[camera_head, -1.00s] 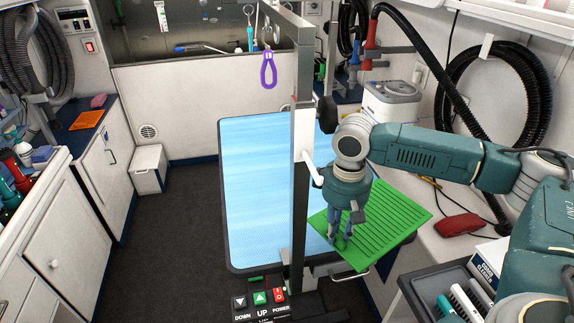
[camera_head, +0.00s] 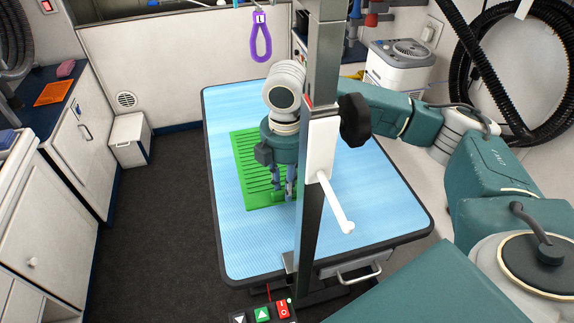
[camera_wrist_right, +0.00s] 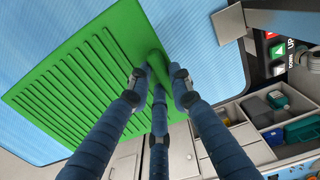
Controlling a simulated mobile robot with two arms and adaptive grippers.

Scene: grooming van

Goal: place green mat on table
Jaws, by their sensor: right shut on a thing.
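The green ribbed mat (camera_head: 252,172) is over the left middle part of the blue-topped grooming table (camera_head: 370,190). My right gripper (camera_head: 282,195) is shut on the mat's near edge. In the right wrist view the blue fingers of the gripper (camera_wrist_right: 158,92) close on a raised part at the edge of the mat (camera_wrist_right: 85,75). The mat looks flat and close to the tabletop, but I cannot tell whether it touches. The metal post and my right arm hide part of the mat's right side. My left gripper is not in view.
A metal post (camera_head: 318,100) with a black knob (camera_head: 354,120) and a white hook stands at the table's near side. A purple loop (camera_head: 260,36) hangs above the far edge. UP/DOWN buttons (camera_head: 262,314) are below. The table's right part is clear.

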